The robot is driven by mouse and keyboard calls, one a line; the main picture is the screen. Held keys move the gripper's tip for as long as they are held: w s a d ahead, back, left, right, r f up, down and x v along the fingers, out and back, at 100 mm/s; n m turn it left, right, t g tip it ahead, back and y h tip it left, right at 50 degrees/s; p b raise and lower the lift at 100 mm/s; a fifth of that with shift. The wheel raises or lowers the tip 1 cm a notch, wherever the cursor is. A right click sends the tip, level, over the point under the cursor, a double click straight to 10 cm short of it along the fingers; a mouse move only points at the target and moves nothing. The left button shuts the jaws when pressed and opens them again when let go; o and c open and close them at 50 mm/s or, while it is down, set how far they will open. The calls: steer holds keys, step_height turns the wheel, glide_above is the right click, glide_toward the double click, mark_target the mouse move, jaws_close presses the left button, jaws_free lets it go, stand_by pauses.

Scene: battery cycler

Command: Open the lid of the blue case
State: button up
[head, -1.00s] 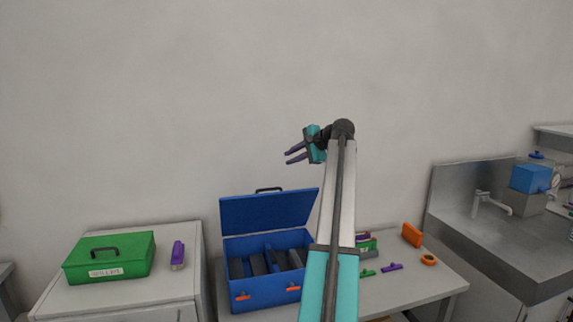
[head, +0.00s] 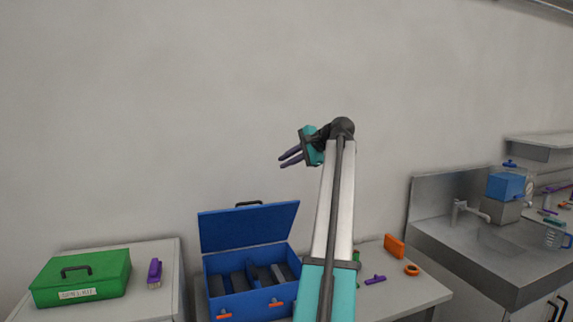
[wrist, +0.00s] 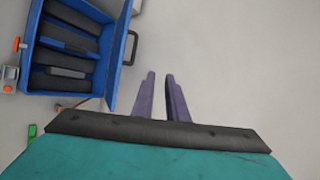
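The blue case (head: 240,303) stands on the grey table with its lid (head: 250,227) raised, tilted back on the far side. The lid's dark handle shows at its top edge. Dark slabs lie in the case's compartments, and orange latches (head: 277,303) are on its front. In the wrist view the open case (wrist: 33,57) is at upper left, with the lid (wrist: 119,62) seen nearly edge-on. My gripper (head: 286,160) is in the air above the lid and to its right, apart from it. Its two fingers (wrist: 160,78) are parted with nothing between them.
A green case (head: 105,273) and a purple item (head: 155,273) are on the left cabinet. An orange block (head: 394,246), an orange ring (head: 412,270) and a purple piece (head: 375,280) lie on the table (head: 425,293). A metal sink (head: 480,245) is at right. The wall behind is bare.

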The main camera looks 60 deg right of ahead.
jaws_close()
steer(key=s+d+r+m+g+h, duration=0.1)
steer(key=s+d+r+h, duration=0.15)
steer(key=d+h, duration=0.3)
steer(key=s+d+r+m+h, duration=0.2)
steer(key=s+d+h, duration=0.15)
steer(key=d, duration=0.35)
steer(key=s+d+g+h+b, duration=0.2)
steer(key=s+d+g+h, duration=0.15)
steer(key=s+h, duration=0.55)
steer(key=w+a+f+n+t+y+b, duration=0.1)
steer(key=w+a+f+n+t+b, duration=0.2)
steer(key=a+f+n+t, duration=0.45)
steer(key=w+a+f+n+t+y+b, duration=0.15)
steer(key=a+f+n+t, duration=0.25)
steer(key=a+f+n, duration=0.5)
step_height(320, 180, down, 18)
steer(key=w+n+y+b, duration=0.1)
steer(key=w+b, duration=0.2)
steer(key=b, duration=0.1)
steer(key=shift+a, duration=0.3)
